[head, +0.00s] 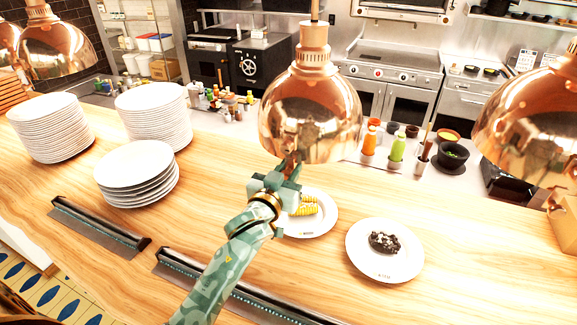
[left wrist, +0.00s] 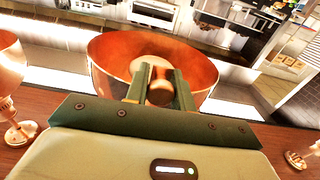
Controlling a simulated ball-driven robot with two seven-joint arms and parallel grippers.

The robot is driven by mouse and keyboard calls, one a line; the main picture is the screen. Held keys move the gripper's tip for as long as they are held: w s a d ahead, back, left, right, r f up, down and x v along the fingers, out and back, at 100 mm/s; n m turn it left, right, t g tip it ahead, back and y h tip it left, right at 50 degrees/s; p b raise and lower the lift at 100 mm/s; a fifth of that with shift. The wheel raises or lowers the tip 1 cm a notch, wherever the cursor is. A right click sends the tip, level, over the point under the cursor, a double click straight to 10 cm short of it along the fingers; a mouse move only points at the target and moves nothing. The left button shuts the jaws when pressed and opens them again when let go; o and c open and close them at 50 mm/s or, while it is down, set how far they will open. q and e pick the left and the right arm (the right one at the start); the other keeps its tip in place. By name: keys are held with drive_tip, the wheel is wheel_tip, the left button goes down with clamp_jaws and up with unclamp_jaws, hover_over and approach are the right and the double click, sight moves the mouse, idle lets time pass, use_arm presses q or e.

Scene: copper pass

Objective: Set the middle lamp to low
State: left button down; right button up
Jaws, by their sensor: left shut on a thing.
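The middle lamp (head: 312,112) is a shiny copper dome hanging over the wooden counter in the head view. In the left wrist view the lamp (left wrist: 110,62) shows its open copper inside, with a pale bulb. My left gripper (head: 284,176) is just under the dome's lower rim. In the left wrist view its fingers (left wrist: 160,88) are shut on a small round copper knob (left wrist: 159,94) below the lamp. The fingers hide part of the knob, and I cannot tell its setting. My right gripper is not in view.
Other copper lamps hang at the left (head: 62,50) and right (head: 530,120). Plate stacks (head: 45,125) stand on the counter (head: 215,150) at the left. A plate with corn (head: 318,226) and a plate with dark food (head: 372,268) lie below the lamp. Sauce bottles (head: 398,148) stand behind.

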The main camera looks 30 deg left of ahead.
use_arm(q)
drive_tip(key=shift+f, duration=0.4)
drive_tip(key=c, duration=1.5)
unclamp_jaws()
drive_tip(key=o, duration=0.3)
drive_tip(key=shift+r, duration=0.1)
drive_tip(key=s+d+b, duration=0.1)
drive_tip(key=s, duration=1.5)
drive_tip(key=shift+s, duration=0.15)
